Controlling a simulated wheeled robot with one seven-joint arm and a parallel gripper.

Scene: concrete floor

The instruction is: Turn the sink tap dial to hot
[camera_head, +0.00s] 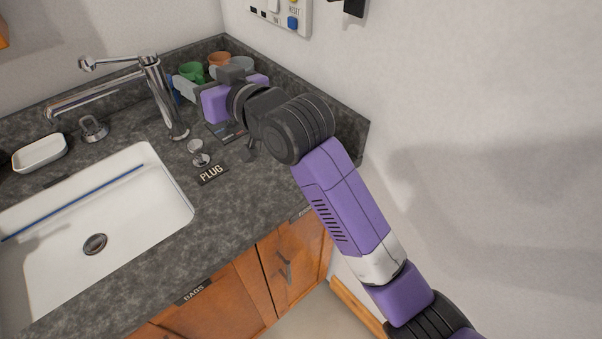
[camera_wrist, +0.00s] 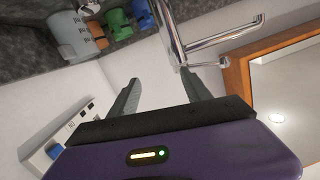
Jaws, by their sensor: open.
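The chrome tap (camera_head: 160,95) rises behind the sink's right corner, its spout reaching left. A label with red and blue strips (camera_head: 226,133) lies on the counter under my forearm. A small dark fitting (camera_head: 250,147) beside it may be the dial; my arm partly hides it. My gripper (camera_head: 184,88) is just right of the tap's upper part, above the counter. In the wrist view my gripper (camera_wrist: 160,88) is open, with nothing between its fingers. The tap (camera_wrist: 168,30) shows beyond the right finger there. I cannot tell whether they touch.
Several cups, including a green one (camera_head: 191,72), stand in the back corner beside my gripper. A round plug knob (camera_head: 198,152), a chrome fitting (camera_head: 93,127) and a white soap dish (camera_head: 40,152) surround the sink (camera_head: 120,215). A wall panel (camera_head: 285,14) is above.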

